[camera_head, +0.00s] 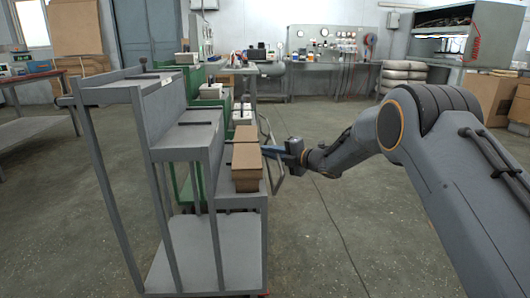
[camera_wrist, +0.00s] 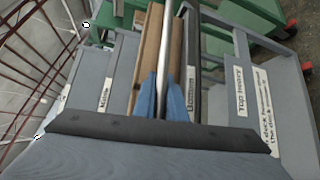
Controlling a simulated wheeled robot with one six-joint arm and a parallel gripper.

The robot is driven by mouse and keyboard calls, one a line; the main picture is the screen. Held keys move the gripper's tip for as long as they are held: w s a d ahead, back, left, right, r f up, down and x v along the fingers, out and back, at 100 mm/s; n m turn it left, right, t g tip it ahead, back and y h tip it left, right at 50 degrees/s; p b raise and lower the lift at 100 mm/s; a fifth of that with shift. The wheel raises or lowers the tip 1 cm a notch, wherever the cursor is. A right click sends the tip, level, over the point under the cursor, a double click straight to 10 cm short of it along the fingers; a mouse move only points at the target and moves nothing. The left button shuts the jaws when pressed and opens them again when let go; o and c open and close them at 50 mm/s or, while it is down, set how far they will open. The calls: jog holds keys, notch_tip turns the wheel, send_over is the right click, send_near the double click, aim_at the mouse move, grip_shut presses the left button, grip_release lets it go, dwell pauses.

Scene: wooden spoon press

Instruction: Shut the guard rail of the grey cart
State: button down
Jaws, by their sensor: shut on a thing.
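The grey cart (camera_head: 183,140) stands at the left of the head view, with stepped shelves. Its guard rail (camera_head: 270,130) is a thin metal loop at the cart's right side, standing out from the lowest step. In the wrist view the rail (camera_wrist: 165,45) runs as a bright bar between the blue fingers. My gripper (camera_head: 268,151) reaches in from the right; in the wrist view its blue fingers (camera_wrist: 162,98) are closed around the bar. A brown cardboard box (camera_head: 246,163) sits on the lowest step, beside the rail. The gripper partly hides the rail.
A green cart (camera_head: 181,184) stands close behind the grey one. A workbench (camera_head: 330,78) and stacked white sacks (camera_head: 404,75) stand at the back.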

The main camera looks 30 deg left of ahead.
jog(key=shift+s+f, duration=0.1)
jog(key=shift+f, duration=0.1)
jog(key=c, duration=1.8)
grip_release()
jog(key=shift+r, duration=0.1)
jog(key=p+v, duration=0.2)
jog(key=v, duration=0.5)
jog(key=shift+s+d, duration=0.1)
jog(key=shift+d, duration=0.3)
jog(key=shift+d, duration=0.15)
jog(key=shift+f+p+v, duration=0.3)
jog(key=shift+p+v, duration=0.25)
jog(key=shift+v, duration=0.85)
jog(key=shift+f+p+v, duration=0.3)
jog(key=shift+p+v, duration=0.3)
jog(key=shift+v, duration=0.85)
jog(key=shift+f+p+v, duration=0.3)
jog(key=shift+p+v, duration=0.25)
jog(key=shift+v, duration=0.85)
jog(key=shift+d+r, duration=0.1)
